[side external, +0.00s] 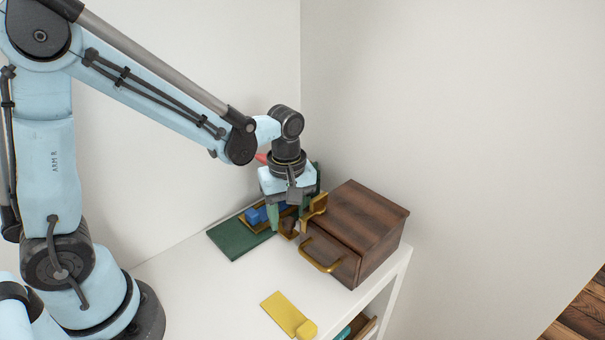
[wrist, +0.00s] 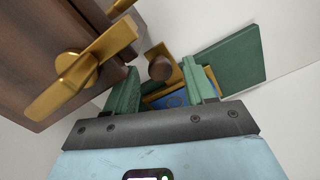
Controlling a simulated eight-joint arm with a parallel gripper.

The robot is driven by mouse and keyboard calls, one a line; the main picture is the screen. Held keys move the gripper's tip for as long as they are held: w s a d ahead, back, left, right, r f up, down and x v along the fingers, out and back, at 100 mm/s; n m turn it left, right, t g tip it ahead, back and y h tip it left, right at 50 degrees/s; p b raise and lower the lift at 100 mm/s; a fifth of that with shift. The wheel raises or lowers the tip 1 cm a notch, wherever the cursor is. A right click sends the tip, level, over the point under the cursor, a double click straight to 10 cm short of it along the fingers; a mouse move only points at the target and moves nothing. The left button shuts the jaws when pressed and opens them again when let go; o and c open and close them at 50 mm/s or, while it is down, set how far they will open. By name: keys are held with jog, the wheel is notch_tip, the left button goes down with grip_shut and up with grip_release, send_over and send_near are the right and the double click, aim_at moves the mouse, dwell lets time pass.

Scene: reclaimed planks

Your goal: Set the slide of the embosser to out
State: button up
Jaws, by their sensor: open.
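The embosser has a dark green base plate (side external: 232,240), which also shows in the wrist view (wrist: 232,62). On it are a brass frame and a blue part (side external: 257,214), seen again between my fingers in the wrist view (wrist: 174,100). A brown knob (wrist: 160,68) stands at the end of the brass part; I cannot tell for certain that it belongs to the slide. My gripper (side external: 291,212) is open and low over the embosser, pointing down. In the wrist view its green fingers (wrist: 164,78) lie either side of the knob, with no clear contact. My gripper hides part of the embosser.
A dark wooden box (side external: 362,220) stands close to the right, with a brass handle (side external: 322,257) and a brass lever (wrist: 75,78) near my finger. A yellow object (side external: 288,315) lies at the front of the white table (side external: 215,295). The table's middle is clear.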

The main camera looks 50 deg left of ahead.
jog(key=shift+f, duration=0.2)
grip_shut()
dwell(0.3)
jog(key=shift+s, duration=0.15)
jog(key=shift+s, duration=3.4)
grip_release()
